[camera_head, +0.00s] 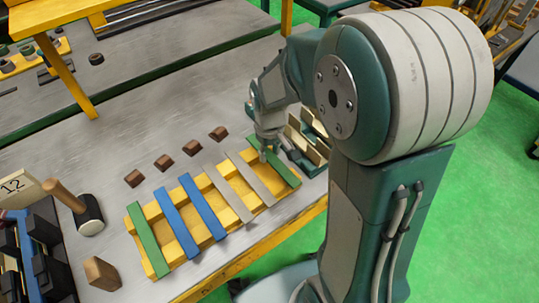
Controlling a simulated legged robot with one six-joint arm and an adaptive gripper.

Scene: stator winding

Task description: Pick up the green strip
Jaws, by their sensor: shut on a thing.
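A green strip (284,171) lies at the right end of the yellow slatted rack (205,183), slanting across its rails. My gripper (267,153) is over this strip, pointing down, and is shut on it near its middle. Whether the strip is lifted off the rails cannot be told. The fingertips are small and partly hidden by the gripper body. A second green strip (147,240) lies at the left end of the rack. Two blue strips (176,223) and two pale grey strips (229,191) lie between the green ones.
Several brown blocks (163,161) stand behind the rack. A mallet (88,213), a wooden block (102,273) and a "12" sign (14,188) are at the left. A compartmented holder (311,138) stands close right of my gripper.

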